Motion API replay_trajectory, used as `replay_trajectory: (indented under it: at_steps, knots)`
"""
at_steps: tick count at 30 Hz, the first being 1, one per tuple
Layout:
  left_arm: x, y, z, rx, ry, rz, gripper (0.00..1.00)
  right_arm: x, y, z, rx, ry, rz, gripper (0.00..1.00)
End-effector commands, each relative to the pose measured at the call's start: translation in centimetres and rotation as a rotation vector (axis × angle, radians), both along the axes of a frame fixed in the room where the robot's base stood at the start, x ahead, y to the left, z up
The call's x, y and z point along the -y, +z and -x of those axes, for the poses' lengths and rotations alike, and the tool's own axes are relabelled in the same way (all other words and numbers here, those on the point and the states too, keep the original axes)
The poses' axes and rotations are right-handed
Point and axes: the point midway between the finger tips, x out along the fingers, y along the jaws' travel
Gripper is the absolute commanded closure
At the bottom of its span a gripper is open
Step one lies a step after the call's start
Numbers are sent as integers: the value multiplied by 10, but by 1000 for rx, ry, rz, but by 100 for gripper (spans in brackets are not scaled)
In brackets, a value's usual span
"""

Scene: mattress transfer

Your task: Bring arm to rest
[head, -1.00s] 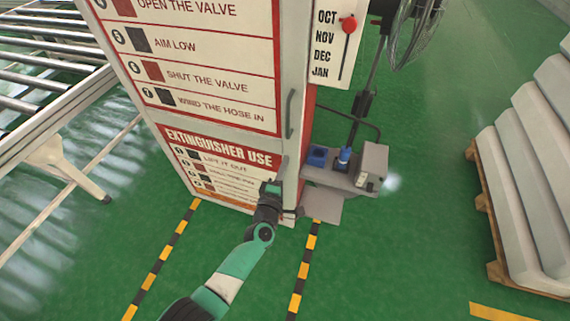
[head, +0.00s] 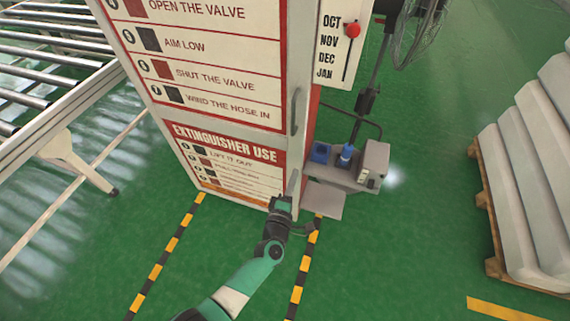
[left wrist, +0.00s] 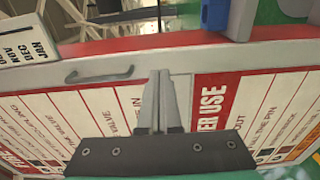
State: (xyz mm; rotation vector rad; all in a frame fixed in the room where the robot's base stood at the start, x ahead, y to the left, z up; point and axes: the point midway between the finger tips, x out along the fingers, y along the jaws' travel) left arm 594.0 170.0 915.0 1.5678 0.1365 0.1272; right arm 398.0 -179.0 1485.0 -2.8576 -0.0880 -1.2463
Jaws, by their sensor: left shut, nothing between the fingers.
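My left gripper (head: 293,182) is at the lower right corner of a tall white and red cabinet, at the end of my green and white arm. In the left wrist view the gripper (left wrist: 160,78) has its two grey fingers together with nothing between them. The fingers point at the cabinet front; I cannot tell whether they touch it. My right gripper is in neither view.
The cabinet (head: 226,146) carries instruction panels and a door handle (head: 295,110). A grey box unit (head: 372,163) stands beside it. A roller conveyor (head: 45,135) is at left. Pale stacked slabs (head: 535,170) sit on a wooden pallet (head: 490,220) at right. Green floor lies open between.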

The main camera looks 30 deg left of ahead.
Motion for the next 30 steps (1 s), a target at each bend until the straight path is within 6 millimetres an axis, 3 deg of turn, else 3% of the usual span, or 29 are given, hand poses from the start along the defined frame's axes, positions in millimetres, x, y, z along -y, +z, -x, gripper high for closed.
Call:
replay_trajectory:
  at_steps: [3, 9, 21, 24, 26, 29, 30]
  knots:
    - [32, 1, 3, 1, -5, 0, 100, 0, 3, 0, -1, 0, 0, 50]
    - [61, 0, 6, 1, -1, 0, 100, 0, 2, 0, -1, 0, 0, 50]
    - [65, 0, 7, 2, 2, 0, 100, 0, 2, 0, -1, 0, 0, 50]
    - [56, 2, 4, 5, 18, 1, 100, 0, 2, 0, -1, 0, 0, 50]
    - [43, 14, -4, 25, 43, 7, 100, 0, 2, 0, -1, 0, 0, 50]
    - [25, 67, -22, 130, 79, 31, 100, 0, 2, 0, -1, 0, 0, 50]
    - [18, 98, -28, 194, 89, 31, 100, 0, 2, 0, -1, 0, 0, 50]
